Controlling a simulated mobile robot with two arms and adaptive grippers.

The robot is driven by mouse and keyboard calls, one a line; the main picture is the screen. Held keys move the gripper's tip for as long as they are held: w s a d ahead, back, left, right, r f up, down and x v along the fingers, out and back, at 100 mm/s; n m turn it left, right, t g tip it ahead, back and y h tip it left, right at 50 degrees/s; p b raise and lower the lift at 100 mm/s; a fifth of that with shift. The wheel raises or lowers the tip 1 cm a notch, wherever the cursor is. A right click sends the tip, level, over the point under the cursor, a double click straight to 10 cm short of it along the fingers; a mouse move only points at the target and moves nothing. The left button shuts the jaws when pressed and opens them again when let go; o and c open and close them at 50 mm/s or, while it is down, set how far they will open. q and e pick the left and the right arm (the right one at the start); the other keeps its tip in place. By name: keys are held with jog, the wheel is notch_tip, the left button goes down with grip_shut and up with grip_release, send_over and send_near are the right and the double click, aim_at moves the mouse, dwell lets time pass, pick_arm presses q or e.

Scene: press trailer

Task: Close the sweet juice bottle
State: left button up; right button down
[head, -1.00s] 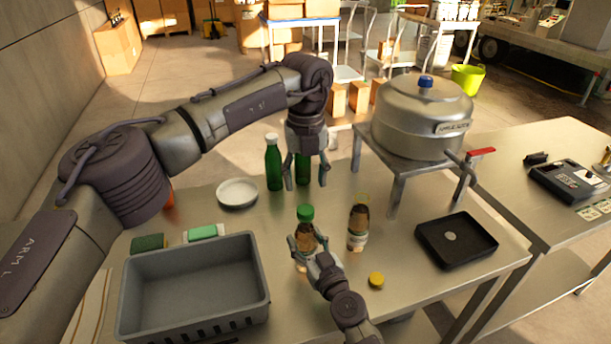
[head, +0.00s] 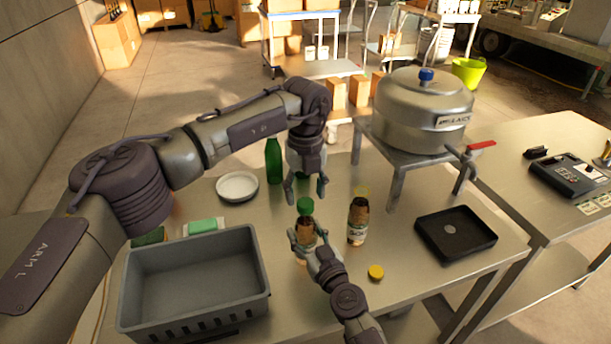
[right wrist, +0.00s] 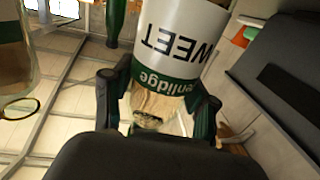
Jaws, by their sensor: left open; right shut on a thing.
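The sweet juice bottle (head: 305,240) stands upright near the middle of the table. My right gripper (head: 305,250) is shut on its body. In the right wrist view its white and green label (right wrist: 185,35) reads "SWEET" upside down, between the fingers. A green cap (head: 304,206) shows at the bottle's top. I cannot tell whether it is seated or just above the neck. My left gripper (head: 305,196) is open, pointing down, with its fingers on either side of the green cap. I cannot tell whether they touch it.
A second juice bottle (head: 357,225) stands close to the right. A yellow cap (head: 376,272) lies in front of it. A grey crate (head: 262,262) is at the left, a black tray (head: 478,222) at the right. A green bottle (head: 273,163) and white plate (head: 237,187) are behind.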

pick_arm(q)
jog(key=shift+f, duration=1.2)
grip_shut()
jog(key=m, duration=0.6)
jog(key=shift+m, duration=0.4)
jog(key=m, duration=0.4)
jog(key=shift+m, duration=0.3)
jog(key=m, duration=0.3)
jog(key=shift+o, duration=0.7)
grip_release()
jog(key=shift+r, duration=0.1)
